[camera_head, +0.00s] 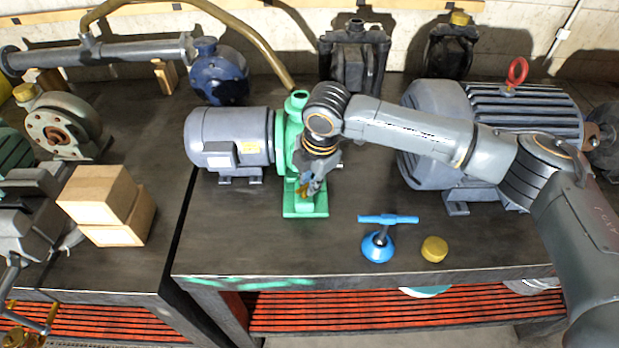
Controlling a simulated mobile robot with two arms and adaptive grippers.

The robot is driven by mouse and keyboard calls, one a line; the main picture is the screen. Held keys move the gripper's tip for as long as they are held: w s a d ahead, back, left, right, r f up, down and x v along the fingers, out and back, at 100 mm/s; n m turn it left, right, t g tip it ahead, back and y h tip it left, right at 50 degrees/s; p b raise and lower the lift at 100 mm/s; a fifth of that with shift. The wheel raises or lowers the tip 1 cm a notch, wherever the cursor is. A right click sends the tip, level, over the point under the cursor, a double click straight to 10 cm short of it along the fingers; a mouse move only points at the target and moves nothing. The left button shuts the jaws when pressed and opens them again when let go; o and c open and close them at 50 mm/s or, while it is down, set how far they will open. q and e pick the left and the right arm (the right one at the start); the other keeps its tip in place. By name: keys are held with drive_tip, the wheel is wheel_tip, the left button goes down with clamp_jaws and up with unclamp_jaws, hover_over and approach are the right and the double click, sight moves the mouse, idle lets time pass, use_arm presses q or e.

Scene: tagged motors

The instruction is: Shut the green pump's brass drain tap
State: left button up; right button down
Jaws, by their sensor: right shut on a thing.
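The green pump (290,133) stands on the dark workbench, joined to a grey motor (228,138) on its left. Its green foot (317,205) shows at the front. The brass drain tap (301,193) is a small brass piece low on the pump's front, mostly covered by my right gripper. My right gripper (306,188) points down in front of the pump and is shut on the brass tap. The exact angle of the tap's handle is hidden.
A large grey motor (530,110) with a red lifting eye stands right, behind my arm. The bench front left of the blue tool is clear.

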drive_tip(key=m+p, duration=0.1)
drive_tip(key=p, duration=0.1)
drive_tip(key=m+p, duration=0.2)
drive_tip(key=m+h+p, duration=0.1)
drive_tip(key=m+p, duration=0.1)
drive_tip(key=shift+s+r+p, duration=0.2)
drive_tip(key=shift+s+p, duration=0.1)
drive_tip(key=shift+s+f+m+p, duration=0.1)
drive_tip(key=shift+f+m+p, duration=0.15)
drive_tip(key=shift+m+p, duration=1.2)
drive_tip(key=c, duration=1.4)
unclamp_jaws()
drive_tip(key=shift+o, duration=0.2)
drive_tip(key=shift+r, duration=0.25)
wheel_tip(320, 180, up, 11)
drive_tip(key=s, duration=0.2)
drive_tip(key=shift+s+r, duration=0.15)
